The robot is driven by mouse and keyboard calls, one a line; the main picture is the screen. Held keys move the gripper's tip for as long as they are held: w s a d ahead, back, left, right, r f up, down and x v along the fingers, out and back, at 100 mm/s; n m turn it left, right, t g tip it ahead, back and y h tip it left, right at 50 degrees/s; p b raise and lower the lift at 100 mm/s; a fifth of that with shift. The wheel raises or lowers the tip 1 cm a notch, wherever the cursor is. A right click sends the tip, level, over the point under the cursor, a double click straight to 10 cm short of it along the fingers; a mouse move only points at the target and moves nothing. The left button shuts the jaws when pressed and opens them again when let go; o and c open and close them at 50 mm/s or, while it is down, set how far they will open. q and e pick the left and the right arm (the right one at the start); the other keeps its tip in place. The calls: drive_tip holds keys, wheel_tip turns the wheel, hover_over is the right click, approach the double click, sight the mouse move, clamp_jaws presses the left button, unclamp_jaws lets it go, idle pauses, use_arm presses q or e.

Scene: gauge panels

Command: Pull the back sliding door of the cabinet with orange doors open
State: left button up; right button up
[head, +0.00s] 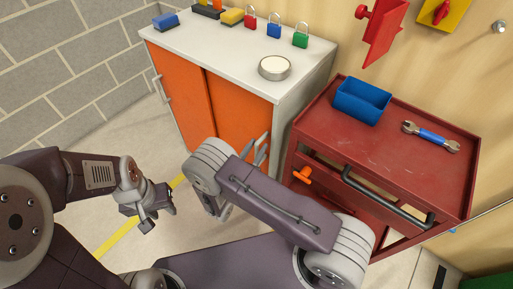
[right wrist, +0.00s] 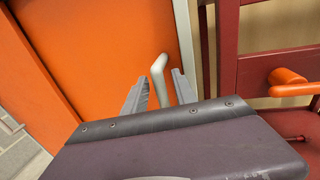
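The white cabinet (head: 225,50) has two orange sliding doors, a left one (head: 178,82) and a right one (head: 238,112). I cannot tell for sure which runs behind. The left door has a pale upright handle (head: 162,88). My right gripper (head: 262,148) is at the right door's outer edge, partly hidden by my arm. In the right wrist view my right gripper (right wrist: 160,88) is open, its fingers on either side of the right door's pale handle (right wrist: 158,70), with gaps visible. My left gripper (head: 157,214) is open and empty, low over the floor, away from the cabinet.
A red tool cart (head: 320,125) stands close to the cabinet's right side, with a blue bin (head: 362,100) and a wrench (head: 431,136) on top. Its orange knob (right wrist: 288,78) is near my right gripper. Padlocks and a round tin (head: 274,67) sit on the cabinet. Floor at left is free.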

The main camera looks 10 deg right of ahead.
clamp_jaws()
idle(1.2)
